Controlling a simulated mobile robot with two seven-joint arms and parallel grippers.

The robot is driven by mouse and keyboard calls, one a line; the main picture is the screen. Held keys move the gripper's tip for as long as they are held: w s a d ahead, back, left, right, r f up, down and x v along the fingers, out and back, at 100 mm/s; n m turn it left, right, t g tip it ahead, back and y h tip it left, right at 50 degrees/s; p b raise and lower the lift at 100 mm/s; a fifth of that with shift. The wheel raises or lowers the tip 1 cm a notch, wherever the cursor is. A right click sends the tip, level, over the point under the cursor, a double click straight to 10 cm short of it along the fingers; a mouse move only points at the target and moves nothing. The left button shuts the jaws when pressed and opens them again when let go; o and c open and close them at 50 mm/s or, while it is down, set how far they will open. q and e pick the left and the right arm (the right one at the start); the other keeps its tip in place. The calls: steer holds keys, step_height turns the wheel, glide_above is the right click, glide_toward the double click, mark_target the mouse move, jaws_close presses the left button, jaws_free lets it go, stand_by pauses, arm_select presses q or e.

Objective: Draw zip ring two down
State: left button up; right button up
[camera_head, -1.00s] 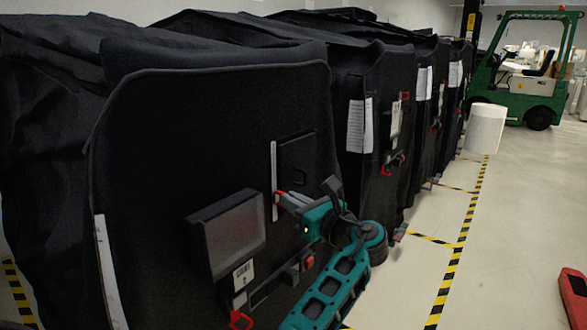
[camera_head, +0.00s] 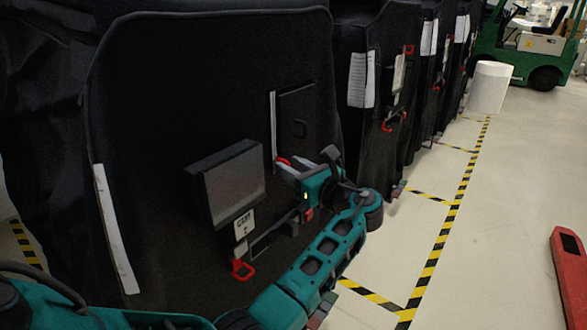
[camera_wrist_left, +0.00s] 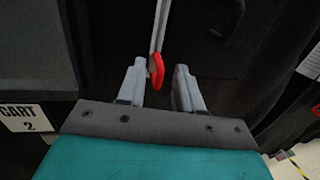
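The nearest black covered cart has a pale vertical zip strip (camera_head: 273,125) on its front. A small red zip ring (camera_wrist_left: 157,70) hangs at the strip's lower end. The label (camera_wrist_left: 22,117) beside it reads CART 2. My left gripper (camera_head: 283,168) is at the ring, in front of the cover. In the left wrist view, its two grey fingers (camera_wrist_left: 159,82) are apart, with the ring between their tips. The ring is close to the left finger, with a gap to the right one. I cannot tell whether it touches. My right gripper is not in view.
A grey panel (camera_head: 232,187) juts from the cover left of the gripper, with a red hook (camera_head: 243,270) below. More covered carts (camera_head: 352,125) stand behind to the right. Floor (camera_head: 490,220) with striped tape is open at right. A red object (camera_head: 570,275) lies at the right edge.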

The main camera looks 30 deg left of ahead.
arm_select(q)
steer(key=p+v, duration=0.1)
steer(key=v, duration=1.2)
steer(key=shift+p, duration=0.35)
